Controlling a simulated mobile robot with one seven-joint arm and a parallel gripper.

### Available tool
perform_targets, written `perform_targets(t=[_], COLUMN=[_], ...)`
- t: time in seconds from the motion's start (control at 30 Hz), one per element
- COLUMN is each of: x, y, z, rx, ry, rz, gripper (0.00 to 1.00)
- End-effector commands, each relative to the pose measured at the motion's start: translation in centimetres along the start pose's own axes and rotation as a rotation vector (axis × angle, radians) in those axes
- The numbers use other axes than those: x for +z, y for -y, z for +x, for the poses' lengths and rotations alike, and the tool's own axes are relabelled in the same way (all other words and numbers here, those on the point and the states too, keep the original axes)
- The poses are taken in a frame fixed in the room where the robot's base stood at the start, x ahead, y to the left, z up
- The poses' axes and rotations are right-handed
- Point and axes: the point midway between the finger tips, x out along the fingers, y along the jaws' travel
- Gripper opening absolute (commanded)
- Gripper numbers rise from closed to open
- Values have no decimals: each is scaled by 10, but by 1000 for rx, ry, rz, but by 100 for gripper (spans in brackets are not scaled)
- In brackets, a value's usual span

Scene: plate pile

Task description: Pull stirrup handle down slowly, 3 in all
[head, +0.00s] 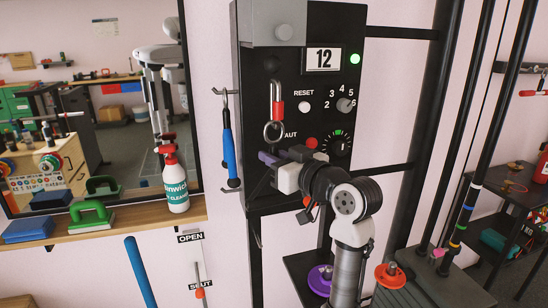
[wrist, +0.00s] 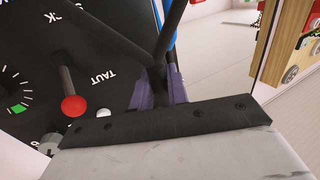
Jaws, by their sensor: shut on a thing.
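The stirrup handle (wrist: 172,32) shows in the wrist view as black bars that meet between my purple fingertips. My gripper (wrist: 162,88) is shut on it; the fingers hide part of the handle. In the head view my gripper (head: 270,158) is in front of the lower left of the black panel (head: 318,90), just below a hanging metal ring (head: 273,131). Most of the handle is hard to make out there. The panel's display (head: 323,59) reads 12, and a green lamp (head: 355,59) beside it is lit.
A red knob (head: 311,142) and a dial (head: 338,143) are close to the right of my gripper. A blue-handled tool (head: 229,145) hangs at the panel's left. A shelf (head: 110,226) with a spray bottle (head: 174,182) is farther left. Black posts (head: 428,110) stand to the right.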

Motion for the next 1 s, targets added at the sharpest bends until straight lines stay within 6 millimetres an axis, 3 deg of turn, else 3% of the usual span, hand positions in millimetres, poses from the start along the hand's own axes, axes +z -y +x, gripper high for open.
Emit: perform_targets(t=[0.1,0.13,0.3,0.67,0.83,1.0], x=[4,4,2,2,4,4], y=[0,0,0,-1,-1,-1], z=[1,1,0,-6,-33,-74], rx=[-1,-1,-1,1,4,5], ry=[7,8,5,2,0,-1], rz=[3,3,2,0,-2,-2], gripper=[0,20,41,41,41,41])
